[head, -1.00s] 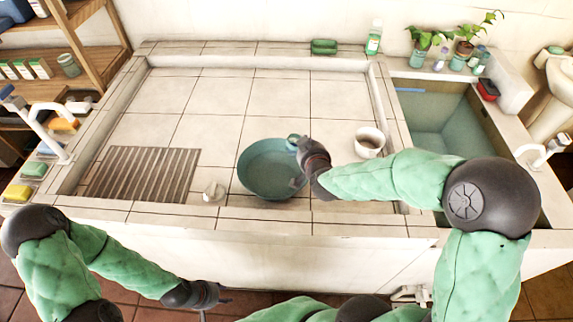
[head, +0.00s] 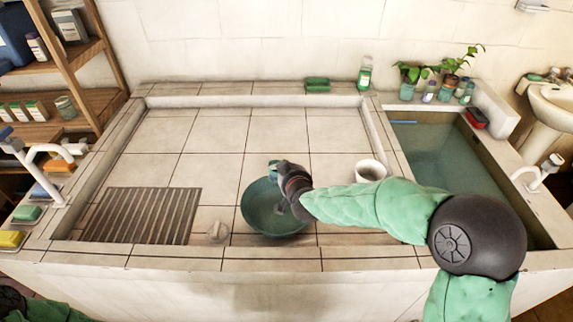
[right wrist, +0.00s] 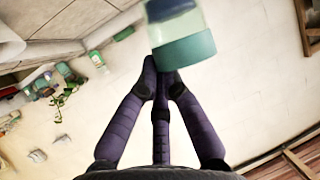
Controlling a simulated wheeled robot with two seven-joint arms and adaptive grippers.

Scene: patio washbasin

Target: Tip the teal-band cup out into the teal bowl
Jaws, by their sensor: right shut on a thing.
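The teal bowl (head: 258,218) sits on the tiled basin floor near the front edge. My right gripper (head: 281,182) is over its right part, shut on the teal-band cup (head: 273,166), of which only a small teal part shows in the head view. In the right wrist view the cup (right wrist: 184,52) is at the fingertips, a clear wall with a wide teal band and something dark blue at the picture's top edge. The cup looks tilted; whether anything is leaving it cannot be seen. My left gripper is out of view.
A white cup (head: 369,171) stands to the right of the bowl, behind my right forearm. The back of the basin is clear. A water-filled trough (head: 440,150) is at right.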

